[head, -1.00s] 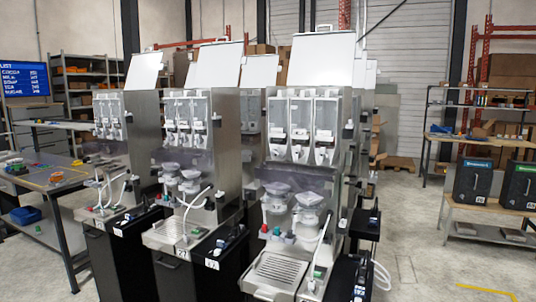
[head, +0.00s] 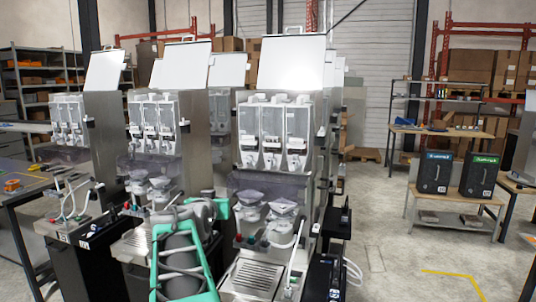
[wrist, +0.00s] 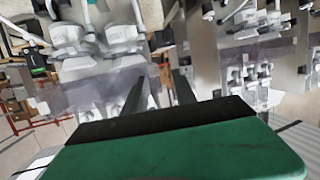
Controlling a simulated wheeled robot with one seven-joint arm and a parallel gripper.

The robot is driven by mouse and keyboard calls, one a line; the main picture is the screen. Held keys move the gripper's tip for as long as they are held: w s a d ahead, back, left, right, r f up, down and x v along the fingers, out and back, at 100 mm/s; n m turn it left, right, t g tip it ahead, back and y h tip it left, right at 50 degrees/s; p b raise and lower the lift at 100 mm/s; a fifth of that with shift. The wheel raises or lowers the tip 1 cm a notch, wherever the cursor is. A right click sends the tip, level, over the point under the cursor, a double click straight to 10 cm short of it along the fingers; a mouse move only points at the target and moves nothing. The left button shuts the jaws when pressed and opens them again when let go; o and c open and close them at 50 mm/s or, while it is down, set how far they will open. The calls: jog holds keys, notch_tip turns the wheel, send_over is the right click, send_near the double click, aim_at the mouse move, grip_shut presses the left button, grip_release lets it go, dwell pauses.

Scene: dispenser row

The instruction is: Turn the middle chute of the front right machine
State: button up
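The front right machine (head: 275,77) stands right of centre in the head view, with a white lid raised on top. Three clear hoppers with white chutes sit side by side on its front; the middle chute (head: 271,160) is between the other two, unobstructed. Below are two funnel cups (head: 282,208) and a drip tray (head: 252,276). My gripper (wrist: 160,92) shows two dark fingers apart in the wrist view, with nothing seen between them. Machine fronts appear upside down there. In the head view my grey and teal arm rises lower left of the machine; its fingertips cannot be made out.
Two similar machines (head: 160,140) (head: 70,125) stand to the left, close together. A dark unit (head: 338,222) with a white hose adjoins the front right machine. A low table (head: 455,200) with two black boxes stands at right. Open floor (head: 385,255) lies between.

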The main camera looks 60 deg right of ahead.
aim_at(269, 162)
jog(key=s+d+r+m+g+h, duration=0.3)
jog(key=s+d+r+h, duration=0.1)
jog(key=s+d+r, duration=0.5)
jog(key=d+p, duration=0.1)
jog(key=d, duration=0.1)
jog(key=d+p, duration=0.1)
jog(key=d, duration=0.2)
jog(key=d+p, duration=0.1)
jog(key=d, duration=0.2)
jog(key=shift+w+f+p, duration=0.25)
jog(key=shift+f+p, duration=0.1)
jog(key=shift+p, duration=0.05)
jog(key=shift+w+d+f, duration=0.1)
jog(key=shift+d, duration=0.35)
jog(key=shift+c, duration=0.5)
grip_shut()
